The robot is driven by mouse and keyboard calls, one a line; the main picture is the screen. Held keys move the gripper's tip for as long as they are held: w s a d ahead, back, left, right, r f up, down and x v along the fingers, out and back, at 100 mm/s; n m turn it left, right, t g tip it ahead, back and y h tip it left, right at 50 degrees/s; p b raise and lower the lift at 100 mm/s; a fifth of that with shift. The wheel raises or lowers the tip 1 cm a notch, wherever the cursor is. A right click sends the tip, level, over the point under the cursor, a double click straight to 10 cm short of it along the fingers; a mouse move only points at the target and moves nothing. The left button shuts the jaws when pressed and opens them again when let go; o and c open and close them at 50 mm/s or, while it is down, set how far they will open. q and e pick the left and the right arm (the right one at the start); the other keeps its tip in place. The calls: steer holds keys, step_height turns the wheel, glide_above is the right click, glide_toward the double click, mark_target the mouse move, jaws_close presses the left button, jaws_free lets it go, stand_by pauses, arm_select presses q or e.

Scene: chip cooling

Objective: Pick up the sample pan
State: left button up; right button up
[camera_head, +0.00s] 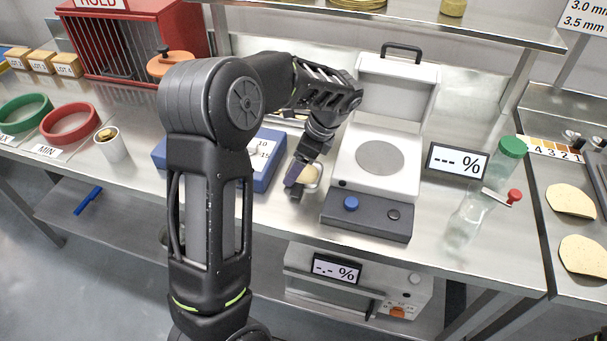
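My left arm rises from the bottom, left of the middle, and bends over the bench. Its gripper (303,178) points down between the blue tray and the white analyzer. A small metal pan (317,178) with a pale, cream-coloured piece (308,174) shows at the fingertips; this looks like the sample pan. The fingers overlap it in the picture, and I cannot tell whether they grip it. The white analyzer (353,178) stands just to the right with its lid (397,88) up and a round grey plate (379,157) bare inside. My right gripper is not in view.
The blue tray (270,148) is partly hidden behind my arm. A display (457,162) and a clear bottle with a green cap (512,147) stand right of the analyzer. A white cup (111,146), rings and a red cage (135,40) are at left. A shelf (400,27) hangs above.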

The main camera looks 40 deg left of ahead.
arm_select(q)
steer(key=c, duration=0.4)
steer(key=shift+c, duration=0.2)
step_height(320, 180, up, 10)
stand_by(0.4)
stand_by(0.4)
